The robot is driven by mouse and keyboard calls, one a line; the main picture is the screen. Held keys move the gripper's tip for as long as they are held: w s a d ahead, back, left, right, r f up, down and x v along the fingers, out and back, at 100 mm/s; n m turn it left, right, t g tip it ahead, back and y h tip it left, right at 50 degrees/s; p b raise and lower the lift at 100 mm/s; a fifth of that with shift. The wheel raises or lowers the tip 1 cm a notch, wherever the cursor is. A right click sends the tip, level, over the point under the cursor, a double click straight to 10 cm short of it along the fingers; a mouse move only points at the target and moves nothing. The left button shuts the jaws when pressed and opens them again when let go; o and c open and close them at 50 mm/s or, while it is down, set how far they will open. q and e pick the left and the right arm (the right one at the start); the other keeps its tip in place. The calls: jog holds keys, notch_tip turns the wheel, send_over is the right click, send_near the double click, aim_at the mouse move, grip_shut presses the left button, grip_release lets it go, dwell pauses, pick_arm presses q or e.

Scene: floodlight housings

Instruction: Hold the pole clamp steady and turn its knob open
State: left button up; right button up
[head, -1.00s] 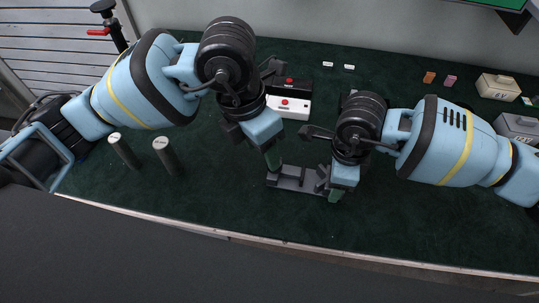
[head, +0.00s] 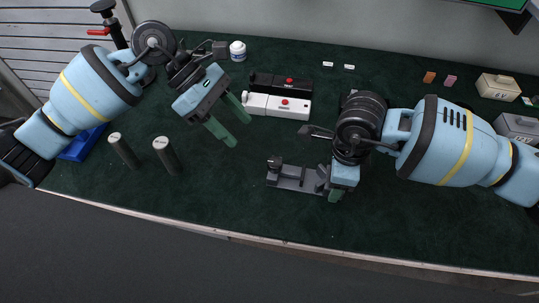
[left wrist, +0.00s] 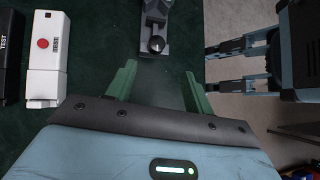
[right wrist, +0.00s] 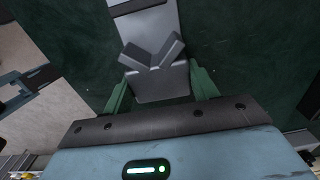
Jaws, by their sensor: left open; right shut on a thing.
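The pole clamp (head: 297,180) is a grey part with a flat base, lying on the green mat at the middle front. Its V-shaped end shows in the right wrist view (right wrist: 153,82). My right gripper (head: 338,194) is shut on that end, with a green finger on each side. The dark round knob (left wrist: 156,44) is at the clamp's other end, seen in the left wrist view ahead of the fingers. My left gripper (head: 238,130) is open and empty. It is up and left of the clamp, apart from it. In the head view the knob is small and its detail is unclear.
A white box (head: 258,103) and a black box (head: 262,81), each with a red button, stand behind the clamp. Two dark cylinders (head: 167,157) stand left. A white bottle (head: 237,51) is at the back. Beige (head: 497,87) and grey boxes sit far right. The mat's front is clear.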

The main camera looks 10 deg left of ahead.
aim_at(273, 161)
pick_arm(q)
jog(key=shift+w+a+r+m+h, duration=0.1)
jog(key=shift+w+a+m+h, duration=0.2)
jog(key=shift+a+m, duration=0.15)
jog(key=x, duration=1.2)
jog(key=shift+c, duration=0.3)
jog(key=c, duration=0.9)
